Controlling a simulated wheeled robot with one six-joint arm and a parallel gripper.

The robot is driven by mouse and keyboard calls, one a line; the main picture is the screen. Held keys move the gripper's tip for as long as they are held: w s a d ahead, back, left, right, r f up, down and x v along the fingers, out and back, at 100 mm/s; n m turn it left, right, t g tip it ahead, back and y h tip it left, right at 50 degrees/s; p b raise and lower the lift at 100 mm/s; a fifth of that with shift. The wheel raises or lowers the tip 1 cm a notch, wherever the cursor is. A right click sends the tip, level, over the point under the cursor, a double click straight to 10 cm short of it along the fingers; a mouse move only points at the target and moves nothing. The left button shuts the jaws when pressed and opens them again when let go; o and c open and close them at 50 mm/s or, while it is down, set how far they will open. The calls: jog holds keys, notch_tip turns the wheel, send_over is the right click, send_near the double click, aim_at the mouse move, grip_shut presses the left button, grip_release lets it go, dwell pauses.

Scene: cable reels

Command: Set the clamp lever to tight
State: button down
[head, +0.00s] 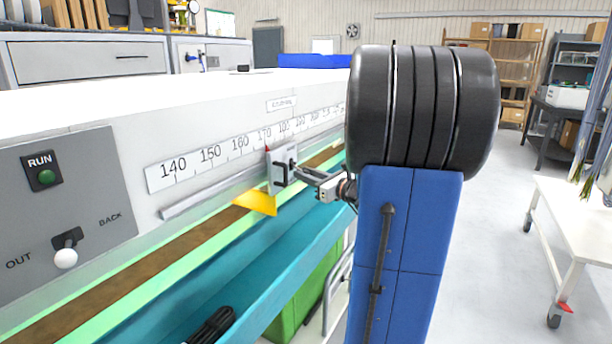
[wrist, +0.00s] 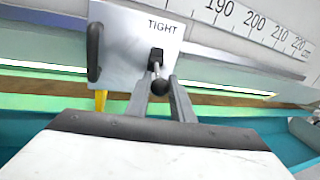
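In the head view my gripper (head: 300,175) is at the clamp carriage (head: 282,172) on the scale rail; the lever is too small to make out there.
A black handle (wrist: 95,52) stands at the plate's left. A yellow pointed piece (head: 258,201) sits below the carriage over the teal trough (head: 255,262). A numbered scale (head: 210,155) runs along the machine. A panel with a RUN button (head: 45,176) is at left.

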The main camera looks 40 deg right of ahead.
jog(key=shift+r, duration=0.1)
jog(key=shift+s+r+n+g, duration=0.15)
jog(key=shift+r+g, duration=0.2)
jog(key=shift+g, duration=0.4)
jog(key=shift+w+r+n+g, duration=0.15)
jog(key=shift+r+g, duration=0.25)
jog(key=shift+g, duration=0.4)
jog(key=shift+s+r+n+g, duration=0.2)
jog(key=shift+r+g, duration=0.15)
jog(key=shift+g, duration=0.4)
jog(key=shift+w+r+n+g+h, duration=0.2)
jog(key=shift+r+g+h, duration=0.3)
jog(key=shift+g, duration=0.7)
jog(key=shift+w+r+n+g+h, duration=0.1)
jog(key=shift+r+n+g+h, duration=0.15)
jog(key=shift+r+g, duration=0.65)
jog(key=shift+f+g, duration=0.25)
jog(key=shift+g, duration=0.25)
jog(key=c, duration=1.5)
grip_release()
jog(key=shift+c, duration=0.2)
jog(key=v, duration=1.7)
jog(key=shift+s+a, duration=0.15)
jog(key=shift+a, duration=0.05)
